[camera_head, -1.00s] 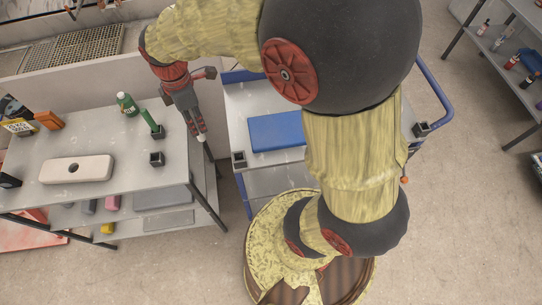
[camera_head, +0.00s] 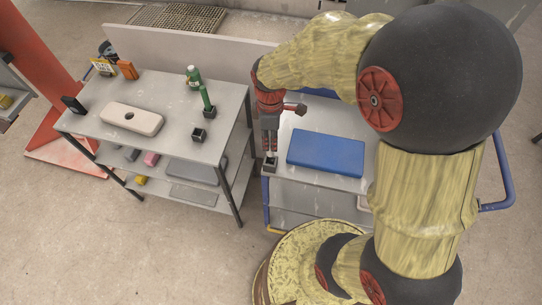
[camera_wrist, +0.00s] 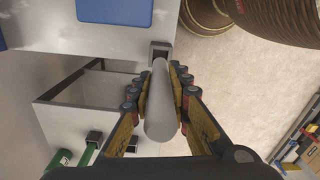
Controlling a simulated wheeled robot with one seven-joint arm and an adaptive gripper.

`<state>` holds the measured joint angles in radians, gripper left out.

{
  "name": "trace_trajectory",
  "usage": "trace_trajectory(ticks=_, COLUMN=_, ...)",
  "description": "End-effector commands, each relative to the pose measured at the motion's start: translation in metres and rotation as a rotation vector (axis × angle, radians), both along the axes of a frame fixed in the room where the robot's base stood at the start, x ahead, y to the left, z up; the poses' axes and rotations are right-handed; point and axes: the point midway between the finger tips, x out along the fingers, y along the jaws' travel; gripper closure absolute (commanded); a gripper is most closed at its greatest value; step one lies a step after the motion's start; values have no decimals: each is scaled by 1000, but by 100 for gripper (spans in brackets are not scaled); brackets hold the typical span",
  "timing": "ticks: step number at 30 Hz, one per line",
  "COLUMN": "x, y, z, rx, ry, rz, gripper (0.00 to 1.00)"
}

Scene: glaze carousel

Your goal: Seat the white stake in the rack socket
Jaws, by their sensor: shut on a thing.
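My gripper (camera_head: 270,142) points down over the near left corner of the blue-railed cart (camera_head: 335,181) and is shut on the white stake (camera_head: 271,154). In the wrist view the stake (camera_wrist: 161,108) runs lengthwise between the fingers, and its far end lines up with a black square socket (camera_wrist: 160,47) at the cart's corner. That socket also shows in the head view (camera_head: 269,168), just under the stake's lower end. I cannot tell whether the tip is inside the socket or just above it.
A blue board (camera_head: 326,153) lies on the cart beside the socket. The grey table (camera_head: 165,95) to the left holds a green stake (camera_head: 207,99) in a black socket, an empty black socket (camera_head: 199,136), a green bottle (camera_head: 194,77) and a pale block with a hole (camera_head: 132,119).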

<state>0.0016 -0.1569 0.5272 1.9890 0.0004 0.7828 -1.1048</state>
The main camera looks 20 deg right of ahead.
Motion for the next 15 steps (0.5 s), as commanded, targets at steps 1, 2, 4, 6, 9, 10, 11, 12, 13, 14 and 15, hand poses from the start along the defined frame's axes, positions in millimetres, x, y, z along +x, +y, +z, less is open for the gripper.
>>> trace_trajectory(ticks=1, x=-1, y=0, z=-14, rx=0, ry=4, rz=0, gripper=100)
trace_trajectory(ticks=2, x=-1, y=0, z=-19, rx=0, ry=4, rz=0, gripper=100)
trace_trajectory(ticks=4, x=-1, y=0, z=-31, rx=0, ry=4, rz=0, gripper=100)
trace_trajectory(ticks=6, x=-1, y=0, z=-39, rx=0, ry=2, rz=0, gripper=100)
trace_trajectory(ticks=9, x=0, y=0, z=-44, rx=0, ry=-1, rz=0, gripper=100)
trace_trajectory(ticks=10, x=0, y=0, z=-45, rx=0, ry=-1, rz=0, gripper=100)
trace_trajectory(ticks=11, x=0, y=0, z=-47, rx=0, ry=-1, rz=0, gripper=100)
trace_trajectory(ticks=12, x=0, y=0, z=-49, rx=0, ry=0, rz=0, gripper=100)
trace_trajectory(ticks=13, x=0, y=0, z=-52, rx=0, ry=1, rz=0, gripper=100)
trace_trajectory(ticks=14, x=-1, y=0, z=-55, rx=0, ry=2, rz=0, gripper=100)
trace_trajectory(ticks=15, x=-1, y=0, z=-61, rx=0, ry=3, rz=0, gripper=100)
